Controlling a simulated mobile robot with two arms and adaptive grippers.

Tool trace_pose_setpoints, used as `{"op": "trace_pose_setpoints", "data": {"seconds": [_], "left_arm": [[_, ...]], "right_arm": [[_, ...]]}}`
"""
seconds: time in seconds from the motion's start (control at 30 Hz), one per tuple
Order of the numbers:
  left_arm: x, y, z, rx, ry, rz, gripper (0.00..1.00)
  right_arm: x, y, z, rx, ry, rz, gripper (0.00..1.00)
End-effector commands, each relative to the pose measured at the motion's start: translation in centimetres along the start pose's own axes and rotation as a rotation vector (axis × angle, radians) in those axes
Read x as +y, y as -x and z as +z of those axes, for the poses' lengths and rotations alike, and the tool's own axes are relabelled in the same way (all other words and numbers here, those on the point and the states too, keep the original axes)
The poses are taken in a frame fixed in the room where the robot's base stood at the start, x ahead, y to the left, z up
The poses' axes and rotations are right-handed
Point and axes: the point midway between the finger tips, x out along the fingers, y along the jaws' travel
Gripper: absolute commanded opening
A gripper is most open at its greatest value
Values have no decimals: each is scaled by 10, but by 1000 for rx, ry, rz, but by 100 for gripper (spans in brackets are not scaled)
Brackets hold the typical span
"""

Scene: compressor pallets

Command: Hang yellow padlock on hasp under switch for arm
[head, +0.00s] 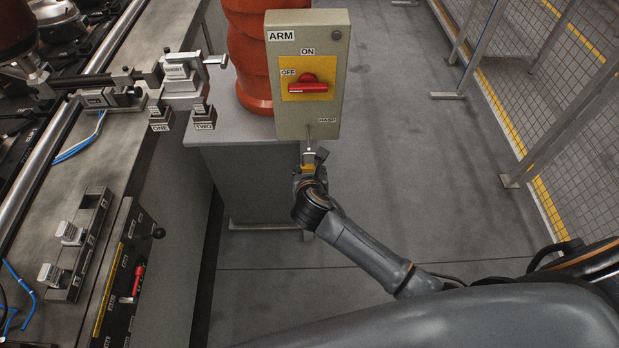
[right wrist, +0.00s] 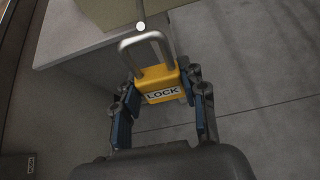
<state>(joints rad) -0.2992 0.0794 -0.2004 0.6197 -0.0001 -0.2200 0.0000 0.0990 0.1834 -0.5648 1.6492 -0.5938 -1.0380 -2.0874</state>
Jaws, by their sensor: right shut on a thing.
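The yellow padlock (right wrist: 158,84), marked LOCK, has its steel shackle pointing up. My right gripper (right wrist: 160,98) is shut on its body. In the head view the padlock (head: 308,166) is small and partly hidden by my right gripper (head: 311,178), just below the switch box. The switch box (head: 327,100), marked ARM, has a red handle (head: 308,87) turned to OFF. The hasp (head: 309,131) is a thin pin at the box's lower edge. In the wrist view a round pin end (right wrist: 141,27) shows at the shackle's top; I cannot tell whether it is through the shackle. My left gripper is not in view.
A grey cabinet (head: 240,165) stands behind my right gripper, with an orange ribbed column (head: 254,60) on it. A workbench with clamps marked ONE and TWO (head: 203,118) is at the left. A mesh fence (head: 560,110) runs along the right; the floor between is clear.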

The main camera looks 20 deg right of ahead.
Motion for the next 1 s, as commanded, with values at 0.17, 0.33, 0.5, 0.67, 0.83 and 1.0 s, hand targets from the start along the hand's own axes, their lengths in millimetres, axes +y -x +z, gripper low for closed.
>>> {"op": "trace_pose_setpoints", "data": {"seconds": [0.17,0.33,0.5,0.67,0.83,1.0], "left_arm": [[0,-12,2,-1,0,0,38],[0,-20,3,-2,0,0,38],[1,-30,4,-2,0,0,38],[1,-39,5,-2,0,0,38],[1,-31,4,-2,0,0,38],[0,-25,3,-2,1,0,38]], "right_arm": [[0,-11,4,-1,-1,0,7],[0,-20,9,-1,-2,1,7],[1,-29,14,-1,-2,1,7],[0,-37,19,-2,-1,1,7],[0,-44,23,0,1,0,7],[0,-48,24,0,0,1,7]]}}
